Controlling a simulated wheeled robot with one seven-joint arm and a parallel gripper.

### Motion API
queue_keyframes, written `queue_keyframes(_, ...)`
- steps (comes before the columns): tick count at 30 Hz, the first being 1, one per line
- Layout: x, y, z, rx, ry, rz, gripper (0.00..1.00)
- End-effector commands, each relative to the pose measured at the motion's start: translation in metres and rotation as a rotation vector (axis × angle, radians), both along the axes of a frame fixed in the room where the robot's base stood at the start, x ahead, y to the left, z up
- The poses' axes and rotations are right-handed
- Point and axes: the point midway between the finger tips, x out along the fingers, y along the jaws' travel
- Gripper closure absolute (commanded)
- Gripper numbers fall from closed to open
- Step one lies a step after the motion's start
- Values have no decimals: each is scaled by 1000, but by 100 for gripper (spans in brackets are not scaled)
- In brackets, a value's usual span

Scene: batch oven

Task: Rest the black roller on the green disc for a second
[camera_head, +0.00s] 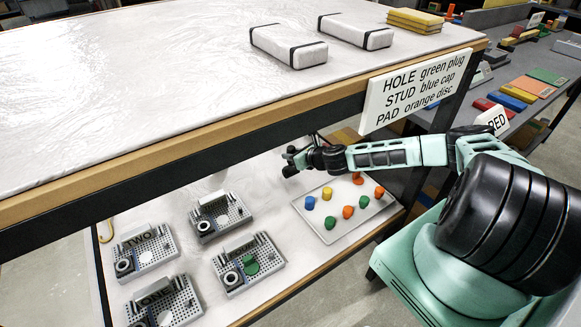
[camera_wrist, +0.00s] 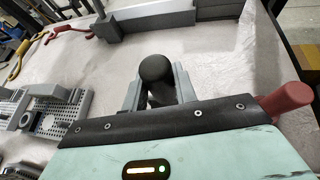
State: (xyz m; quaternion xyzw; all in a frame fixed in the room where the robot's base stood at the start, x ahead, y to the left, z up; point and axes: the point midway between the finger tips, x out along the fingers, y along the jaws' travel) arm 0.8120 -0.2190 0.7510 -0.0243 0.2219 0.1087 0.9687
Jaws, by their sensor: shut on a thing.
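My gripper (camera_head: 292,160) is over the lower shelf, beyond the tray of coloured pieces. In the wrist view my gripper (camera_wrist: 155,95) is shut on the black roller (camera_wrist: 156,70), whose rounded dark end shows between the grey fingers. In the head view the roller is too small and dark to tell from the gripper. The green disc (camera_head: 251,267) lies on the front-right grey perforated fixture (camera_head: 235,283), left of and nearer than my gripper. The roller is well apart from the disc.
Other perforated fixtures stand nearby: one marked TWO (camera_head: 160,262), one marked ONE (camera_head: 185,308), and one behind (camera_head: 205,230). A tray (camera_head: 330,238) holds several coloured pieces. The upper table (camera_head: 130,70) overhangs the shelf. Red-handled pliers (camera_wrist: 75,28) lie at the back left.

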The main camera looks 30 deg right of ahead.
Motion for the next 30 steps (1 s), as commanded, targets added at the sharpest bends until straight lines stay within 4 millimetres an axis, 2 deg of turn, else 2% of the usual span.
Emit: queue_keyframes(30, 0, 0, 61, 0, -1, -1, 100)
